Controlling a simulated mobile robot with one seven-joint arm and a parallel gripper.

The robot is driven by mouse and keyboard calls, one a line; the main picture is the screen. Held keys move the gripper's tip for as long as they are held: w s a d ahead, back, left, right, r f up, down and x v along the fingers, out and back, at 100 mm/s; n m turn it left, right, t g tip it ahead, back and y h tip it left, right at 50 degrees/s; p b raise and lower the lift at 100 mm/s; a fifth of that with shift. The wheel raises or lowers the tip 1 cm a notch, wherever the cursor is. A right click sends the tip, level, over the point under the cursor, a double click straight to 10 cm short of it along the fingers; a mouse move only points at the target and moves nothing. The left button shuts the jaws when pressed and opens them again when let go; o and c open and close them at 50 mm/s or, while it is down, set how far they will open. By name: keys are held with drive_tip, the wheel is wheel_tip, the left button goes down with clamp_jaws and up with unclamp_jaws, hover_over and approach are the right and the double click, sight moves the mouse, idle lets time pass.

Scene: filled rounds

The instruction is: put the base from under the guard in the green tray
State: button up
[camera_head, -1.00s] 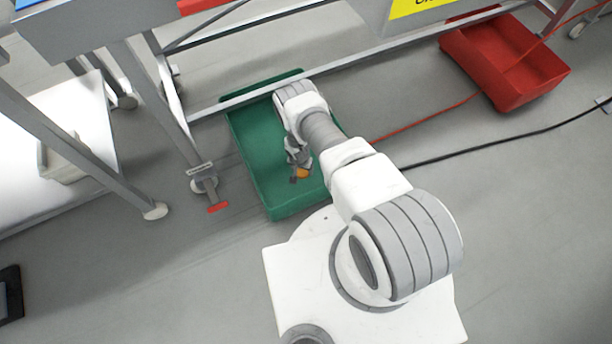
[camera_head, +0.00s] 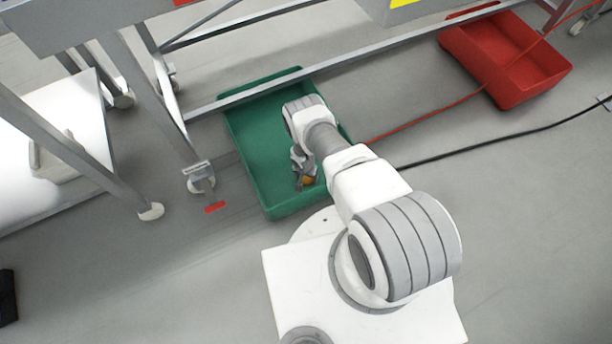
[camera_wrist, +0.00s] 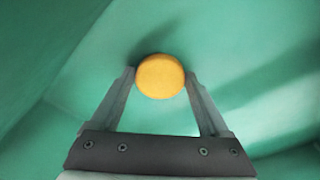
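The base, a round yellow-orange piece (camera_wrist: 160,77), sits between the two fingertips of my gripper (camera_wrist: 160,80) in the wrist view, with a finger against each side. In the head view my gripper (camera_head: 304,180) points down inside the green tray (camera_head: 262,150), near its front right part, and the orange base (camera_head: 309,181) shows at its tip, partly covered. The wrist view shows only green tray surface around the base, with a dark shadow beside it. I cannot tell whether the base touches the tray floor. The guard cannot be made out.
The green tray lies on the floor, partly under a metal frame rail (camera_head: 350,70). A frame leg with a caster (camera_head: 201,178) stands to its left. A red crate (camera_head: 505,60) lies at the back right. A red cable and a black cable (camera_head: 480,150) cross the floor.

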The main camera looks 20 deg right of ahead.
drive_tip(key=shift+o, duration=1.2)
drive_tip(key=shift+r, duration=0.2)
wheel_tip(320, 180, up, 12)
drive_tip(key=s+a+p, duration=0.1)
drive_tip(key=p, duration=0.5)
drive_tip(key=shift+s, duration=0.2)
